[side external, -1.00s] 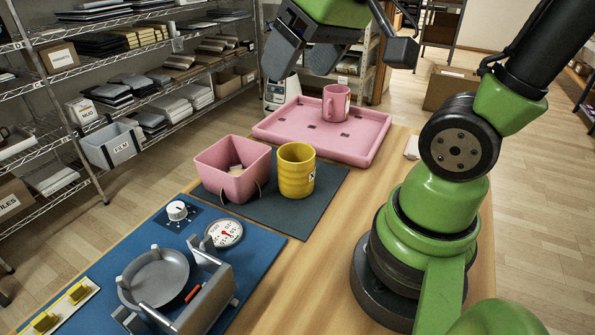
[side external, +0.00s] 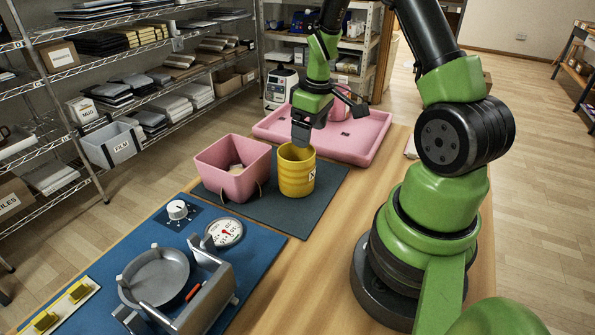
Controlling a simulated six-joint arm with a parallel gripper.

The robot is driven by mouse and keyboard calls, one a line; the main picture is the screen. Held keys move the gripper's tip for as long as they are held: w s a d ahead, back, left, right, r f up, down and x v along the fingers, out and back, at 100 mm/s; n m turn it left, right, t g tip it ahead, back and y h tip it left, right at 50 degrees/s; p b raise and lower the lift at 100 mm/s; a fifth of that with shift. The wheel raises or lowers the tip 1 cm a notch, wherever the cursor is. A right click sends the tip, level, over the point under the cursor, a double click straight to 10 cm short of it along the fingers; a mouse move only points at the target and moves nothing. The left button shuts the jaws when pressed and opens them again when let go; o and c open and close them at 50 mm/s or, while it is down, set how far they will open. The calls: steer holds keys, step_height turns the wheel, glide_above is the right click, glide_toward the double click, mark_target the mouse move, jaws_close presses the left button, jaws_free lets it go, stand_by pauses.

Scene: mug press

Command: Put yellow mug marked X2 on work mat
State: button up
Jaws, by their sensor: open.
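The yellow mug (side external: 296,178) stands upright on the dark grey-green mat (side external: 281,219), just right of the pink square bin. A small white label with a dark mark shows on its right side, too small to read surely. My gripper (side external: 301,140) points down at the mug's rim in the picture, open with nothing seen in it. I cannot tell whether its fingers are above, inside or behind the rim. A blue mat (side external: 262,243) lies nearer the front left, under the press. I cannot tell which mat is the work mat.
The pink bin (side external: 222,180) stands close left of the mug. A pink tray (side external: 376,147) behind holds a pink mug (side external: 341,112), partly hidden by my arm. A grey press (side external: 205,300), dial gauge (side external: 225,232) and knob (side external: 177,210) occupy the blue mat.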

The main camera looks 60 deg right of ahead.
steer(key=f, duration=0.5)
steer(key=shift+w+d+f, duration=0.15)
steer(key=shift+w+f, duration=0.15)
steer(key=shift+f, duration=0.05)
steer(key=shift+c, duration=0.4)
steer(key=c, duration=1.3)
steer(key=shift+r, duration=0.1)
steer(key=shift+r, duration=0.1)
